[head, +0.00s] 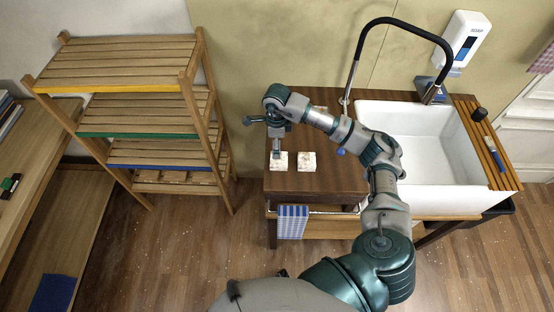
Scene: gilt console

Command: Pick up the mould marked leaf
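Two small pale blocks with faint reddish marks, likely the moulds, sit side by side on the dark wooden counter (335,187). One is the left mould (279,165), the other the right mould (306,162). The marks are too small to read, so I cannot tell which one is marked leaf. My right gripper (277,152) points down at the left mould, with its fingertips over or at the block's far part. I cannot tell whether the fingers touch it or how far apart they are. My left gripper is not in view.
A white sink (420,150) with a black tap (400,22) is right of the counter. A brush (494,147) lies on the slatted board beyond it. A wooden shelf rack (140,95) stands left.

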